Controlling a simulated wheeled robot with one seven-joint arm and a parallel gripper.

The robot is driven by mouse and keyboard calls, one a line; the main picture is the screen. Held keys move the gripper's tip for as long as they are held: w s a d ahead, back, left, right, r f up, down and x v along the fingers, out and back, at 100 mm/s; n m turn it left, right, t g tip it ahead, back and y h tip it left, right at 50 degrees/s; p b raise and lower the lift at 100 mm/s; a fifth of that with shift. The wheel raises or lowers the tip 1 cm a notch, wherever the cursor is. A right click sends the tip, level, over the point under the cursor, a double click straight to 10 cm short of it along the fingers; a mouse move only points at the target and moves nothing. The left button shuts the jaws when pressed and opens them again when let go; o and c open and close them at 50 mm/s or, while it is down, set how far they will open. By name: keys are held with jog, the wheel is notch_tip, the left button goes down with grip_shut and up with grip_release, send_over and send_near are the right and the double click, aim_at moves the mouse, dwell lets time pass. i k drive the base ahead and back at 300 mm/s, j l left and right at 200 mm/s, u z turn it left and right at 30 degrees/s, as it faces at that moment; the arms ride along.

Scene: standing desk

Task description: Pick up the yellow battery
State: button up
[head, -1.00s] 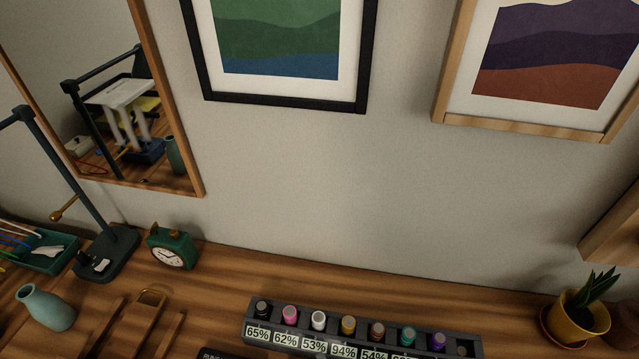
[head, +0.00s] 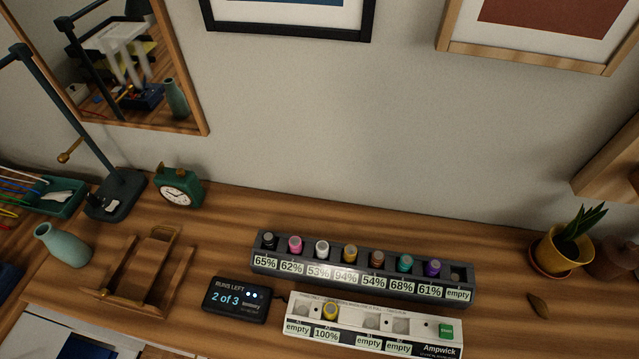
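A yellow battery (head: 330,310) stands upright in the white Ampwick charger (head: 452,352), in the slot labelled 100%. The charger's other labels read empty. Behind it is a dark battery rack (head: 262,266) holding a row of upright batteries in several colours. An amber-gold battery (head: 350,252) stands in the rack slot labelled 94%; its colour is close to yellow. The rack's far right slot is labelled empty.
A black display (head: 235,298) reading "2 of 3" runs left sits beside the charger. A wooden stand (head: 145,270), teal vase (head: 62,245), green clock (head: 178,186) and lamp base (head: 117,195) are left. A potted plant (head: 562,250) stands right. Desk between rack and plant is mostly clear.

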aim_at(330, 309)
jog(key=k+l+u, duration=0.25)
jog(key=k+u, duration=0.15)
jog(key=u, duration=0.15)
jog(key=i+j+u, duration=0.5)
jog(key=j+u, duration=0.15)
